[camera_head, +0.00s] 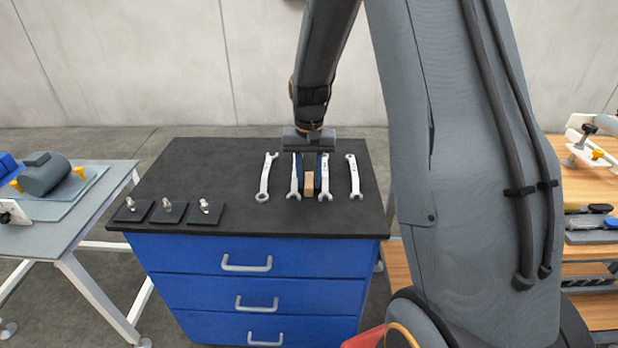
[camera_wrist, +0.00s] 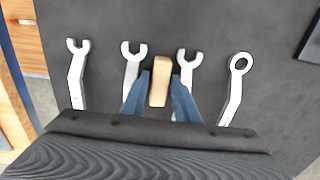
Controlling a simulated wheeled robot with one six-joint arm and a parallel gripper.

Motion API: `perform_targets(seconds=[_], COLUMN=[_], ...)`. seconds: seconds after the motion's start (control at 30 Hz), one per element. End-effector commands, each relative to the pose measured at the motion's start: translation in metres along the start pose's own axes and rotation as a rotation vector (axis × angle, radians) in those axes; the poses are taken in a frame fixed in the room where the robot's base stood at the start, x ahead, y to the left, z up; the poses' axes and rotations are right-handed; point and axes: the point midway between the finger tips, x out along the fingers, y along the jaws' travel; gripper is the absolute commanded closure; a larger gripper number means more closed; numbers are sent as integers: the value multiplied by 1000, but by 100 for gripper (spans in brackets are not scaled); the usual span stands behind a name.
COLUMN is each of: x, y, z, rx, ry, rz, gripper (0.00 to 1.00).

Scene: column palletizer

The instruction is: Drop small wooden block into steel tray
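A small light-brown wooden block (camera_head: 310,183) is at the dark top of the blue drawer cabinet, among the wrenches. In the wrist view the block (camera_wrist: 160,80) lies between the tips of my two blue fingers, at a slight slant. My gripper (camera_head: 310,180) points down over the cabinet top, with one finger on each side of the block. In the wrist view the gripper (camera_wrist: 160,86) has its fingers very close to the block's sides; I cannot tell whether they touch it. I see no steel tray in either view.
Several wrenches (camera_head: 265,178) lie left and right of the block, two of them close to my fingers. Small dark plates with metal pegs (camera_head: 168,211) stand at the front left of the cabinet top (camera_head: 200,165). A grey table (camera_head: 95,185) is left; wooden shelves (camera_head: 590,255) are right.

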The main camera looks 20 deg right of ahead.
Motion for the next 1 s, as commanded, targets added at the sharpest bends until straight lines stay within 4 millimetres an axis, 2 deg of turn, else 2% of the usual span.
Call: perform_targets(seconds=[0.23,0.37,0.47,0.8,1.0], x=[-1,-10,-24,-92,-116], y=[0,0,0,0,0], z=[0,-1,-2,-2,-1], rx=[0,0,0,0,0], ry=[1,3,5,5,2], rz=[0,-1,-1,-1,0], gripper=[73,73,73,73,73])
